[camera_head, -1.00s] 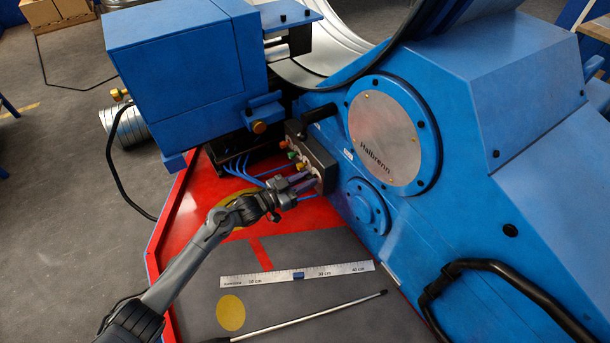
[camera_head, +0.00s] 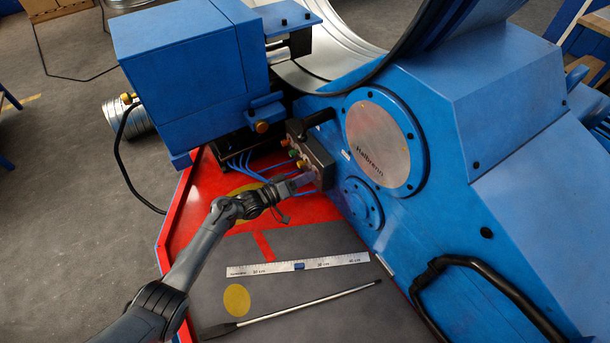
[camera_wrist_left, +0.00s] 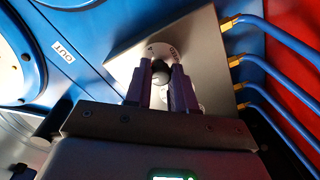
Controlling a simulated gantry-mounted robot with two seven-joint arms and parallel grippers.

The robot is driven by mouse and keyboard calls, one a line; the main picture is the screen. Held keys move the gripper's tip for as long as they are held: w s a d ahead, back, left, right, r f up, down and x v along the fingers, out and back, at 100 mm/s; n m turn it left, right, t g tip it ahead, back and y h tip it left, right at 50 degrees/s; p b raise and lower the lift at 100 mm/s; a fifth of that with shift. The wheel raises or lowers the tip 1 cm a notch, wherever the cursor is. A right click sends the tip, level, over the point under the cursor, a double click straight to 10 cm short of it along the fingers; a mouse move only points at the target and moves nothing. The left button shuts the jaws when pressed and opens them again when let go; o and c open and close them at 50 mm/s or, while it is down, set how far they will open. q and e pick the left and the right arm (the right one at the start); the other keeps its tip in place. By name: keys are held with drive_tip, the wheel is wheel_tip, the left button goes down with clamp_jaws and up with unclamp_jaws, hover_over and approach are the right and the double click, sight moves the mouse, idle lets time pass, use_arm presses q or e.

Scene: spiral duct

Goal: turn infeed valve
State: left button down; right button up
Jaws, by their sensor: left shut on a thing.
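The valve block (camera_head: 319,158) is a dark box on the side of the blue machine, with a row of small coloured knobs. In the left wrist view its face (camera_wrist_left: 200,62) is grey. A round white dial (camera_wrist_left: 151,47) with partly hidden lettering surrounds a small dark knob (camera_wrist_left: 160,68). My left gripper (camera_head: 308,179) reaches the near end of the block. In the left wrist view its two purple fingers (camera_wrist_left: 160,78) are shut on the knob, one on each side, and cover part of the dial. My right gripper is in neither view.
Several blue hoses with brass fittings (camera_wrist_left: 236,53) run beside the block. A black lever (camera_head: 319,114) sits above it, and a blue round flange (camera_head: 362,204) is close to its right. A ruler (camera_head: 298,264) and a rod (camera_head: 310,304) lie on the grey mat.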

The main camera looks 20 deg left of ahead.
use_arm(q)
drive_tip(key=shift+n+p, duration=0.3)
drive_tip(key=shift+n, duration=0.7)
drive_tip(key=c, duration=1)
unclamp_jaws()
drive_tip(key=shift+o, duration=0.2)
drive_tip(key=p+v, duration=0.1)
drive_tip(key=v, duration=0.9)
drive_tip(key=shift+s+a+p, duration=0.25)
drive_tip(key=shift+a+p, duration=0.05)
drive_tip(key=shift+a, duration=0.05)
